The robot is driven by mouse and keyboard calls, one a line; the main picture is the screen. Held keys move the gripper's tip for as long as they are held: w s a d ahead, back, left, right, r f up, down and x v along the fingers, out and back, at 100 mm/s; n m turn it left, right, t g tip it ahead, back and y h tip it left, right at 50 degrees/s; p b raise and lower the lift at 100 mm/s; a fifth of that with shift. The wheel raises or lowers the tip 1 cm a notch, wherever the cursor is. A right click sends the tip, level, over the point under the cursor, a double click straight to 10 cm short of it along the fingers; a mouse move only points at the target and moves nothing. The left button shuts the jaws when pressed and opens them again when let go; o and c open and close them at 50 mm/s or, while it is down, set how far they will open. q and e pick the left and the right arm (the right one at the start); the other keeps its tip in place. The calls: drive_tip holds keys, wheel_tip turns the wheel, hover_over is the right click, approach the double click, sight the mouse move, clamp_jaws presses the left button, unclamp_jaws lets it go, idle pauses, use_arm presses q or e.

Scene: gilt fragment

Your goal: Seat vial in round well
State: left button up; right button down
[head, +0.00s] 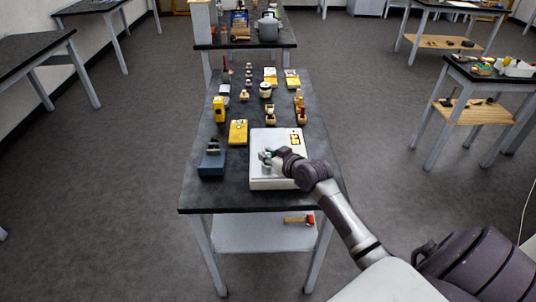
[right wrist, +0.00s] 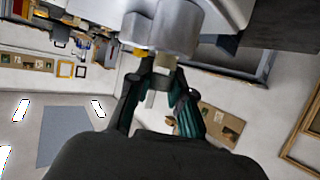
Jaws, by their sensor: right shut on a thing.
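A white box-shaped device (head: 258,143) with a red and yellow label stands near the front of the dark table. Short grey metal cylinders (head: 262,166) rise from its top. In the right wrist view, where the scene appears upside down, a large grey cylinder (right wrist: 165,28) is just beyond my fingertips. My right gripper (head: 268,157) is over the device, close to the cylinders. It is shut on a small pale piece (right wrist: 162,64), apparently the vial, mostly hidden by the fingers. I cannot tell whether the vial touches a cylinder or enters a well. My left gripper is not in view.
A dark blue-grey device (head: 212,161) stands left of the white device. A yellow box (head: 238,132), a yellow instrument (head: 219,109) and several small items stand behind. A red-headed hammer (head: 298,219) lies on the lower shelf. The table's front edge is bare.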

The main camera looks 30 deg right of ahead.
drive_tip(key=shift+f, duration=0.2)
drive_tip(key=c, duration=1.1)
unclamp_jaws()
drive_tip(key=shift+o, duration=0.2)
drive_tip(key=shift+s+r, duration=0.1)
drive_tip(key=shift+r, duration=0.1)
drive_tip(key=b+v, duration=0.1)
drive_tip(key=v, duration=1)
drive_tip(key=shift+s+r, duration=0.2)
drive_tip(key=shift+s, duration=0.15)
drive_tip(key=shift+f, duration=0.1)
